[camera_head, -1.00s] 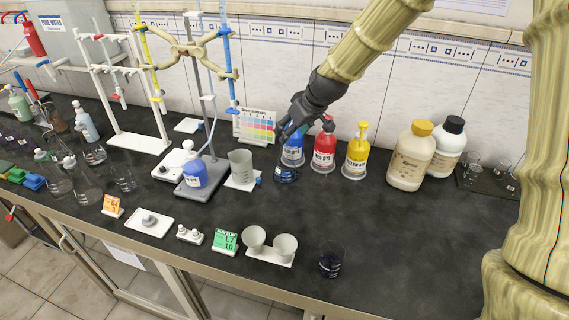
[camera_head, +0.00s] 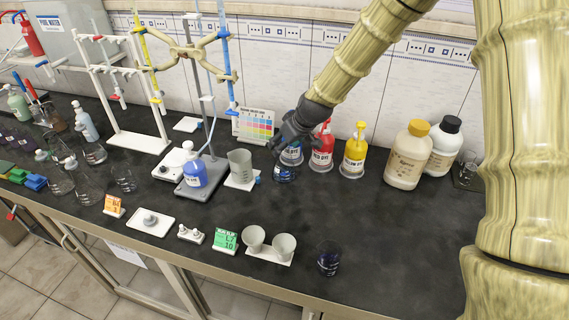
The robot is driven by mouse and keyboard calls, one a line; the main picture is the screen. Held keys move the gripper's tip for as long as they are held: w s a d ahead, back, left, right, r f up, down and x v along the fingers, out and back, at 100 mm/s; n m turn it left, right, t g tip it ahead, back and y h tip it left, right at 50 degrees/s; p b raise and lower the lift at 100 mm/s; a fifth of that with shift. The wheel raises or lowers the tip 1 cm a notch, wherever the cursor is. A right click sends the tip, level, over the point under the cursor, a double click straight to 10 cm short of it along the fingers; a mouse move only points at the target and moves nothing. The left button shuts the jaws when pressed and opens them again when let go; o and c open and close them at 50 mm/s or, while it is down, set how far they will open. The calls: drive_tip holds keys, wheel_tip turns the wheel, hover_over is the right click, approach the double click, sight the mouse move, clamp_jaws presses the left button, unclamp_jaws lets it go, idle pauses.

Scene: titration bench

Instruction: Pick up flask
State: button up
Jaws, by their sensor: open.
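A small round glass flask with dark blue liquid (camera_head: 284,174) stands on the bench right of the graduated beaker, in front of the blue dye bottle (camera_head: 292,155). My gripper (camera_head: 282,149) is open, pointing down just above this flask, at about its neck. The dark fingers overlap the flask's top and the blue bottle, so I cannot tell whether they touch the glass. Other conical flasks (camera_head: 87,190) stand clear at the left end of the bench.
Red (camera_head: 321,155) and yellow (camera_head: 354,157) dye bottles stand close to the right of my gripper. The graduated beaker (camera_head: 240,167) and the burette stand with a blue-filled flask (camera_head: 193,173) are to the left. The bench front right of the dark beaker (camera_head: 328,263) is clear.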

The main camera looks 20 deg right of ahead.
drive_tip(key=shift+f, duration=0.1)
clamp_jaws()
idle(0.3)
drive_tip(key=shift+w+r, duration=0.1)
drive_tip(key=shift+r, duration=0.1)
drive_tip(key=s+d+b, duration=0.3)
drive_tip(key=s, duration=0.5)
wheel_tip(320, 180, up, 18)
drive_tip(key=p, duration=0.1)
drive_tip(key=shift+w+f, duration=0.15)
drive_tip(key=shift+w, duration=0.1)
idle(0.9)
idle(0.4)
